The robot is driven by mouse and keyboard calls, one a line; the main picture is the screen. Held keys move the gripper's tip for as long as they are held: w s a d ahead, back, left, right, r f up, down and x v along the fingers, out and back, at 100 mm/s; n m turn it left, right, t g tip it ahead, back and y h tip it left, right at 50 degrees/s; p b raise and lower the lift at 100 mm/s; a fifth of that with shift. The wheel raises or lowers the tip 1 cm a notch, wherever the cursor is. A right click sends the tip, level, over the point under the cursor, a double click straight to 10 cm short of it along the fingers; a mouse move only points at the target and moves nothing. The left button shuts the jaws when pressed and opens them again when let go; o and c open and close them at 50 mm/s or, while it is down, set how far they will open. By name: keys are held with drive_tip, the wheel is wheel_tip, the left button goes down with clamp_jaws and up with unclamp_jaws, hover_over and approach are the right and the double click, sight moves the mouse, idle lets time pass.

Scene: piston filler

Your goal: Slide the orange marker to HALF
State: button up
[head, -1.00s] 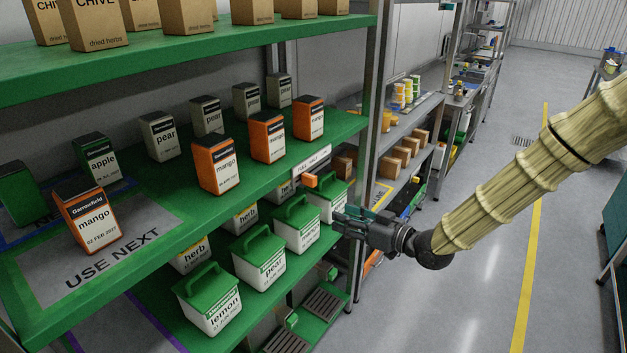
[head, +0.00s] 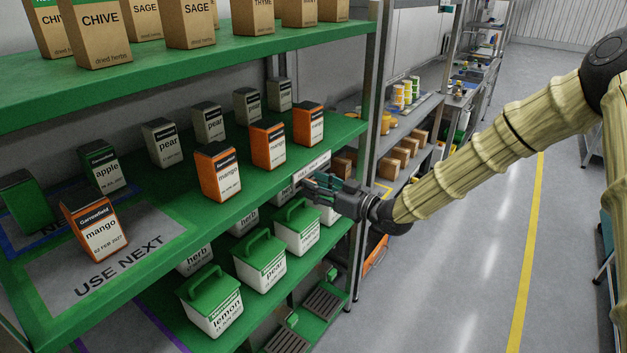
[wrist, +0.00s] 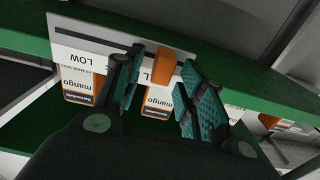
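The orange marker (wrist: 163,68) shows in the wrist view on a white label strip (wrist: 100,45) fixed along the green shelf edge. The strip carries the word LOW, upside down in this view. Another word beside the marker is mostly hidden by a finger. My gripper (wrist: 162,62) is open, with one teal-padded finger on each side of the marker. Small gaps seem to show between marker and fingers; I cannot tell whether either touches. In the head view my gripper (head: 308,188) is at the strip (head: 313,165) and hides the marker.
Orange mango cartons (head: 268,146) stand on the green shelf (head: 250,190) just above the strip. Green-lidded tubs (head: 297,228) sit on the shelf below my gripper. A metal shelf post (head: 365,230) is close by. The aisle floor (head: 470,260) to the right is clear.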

drive_tip(key=shift+w+a, duration=0.4)
drive_tip(key=shift+a, duration=0.1)
drive_tip(key=shift+c, duration=0.4)
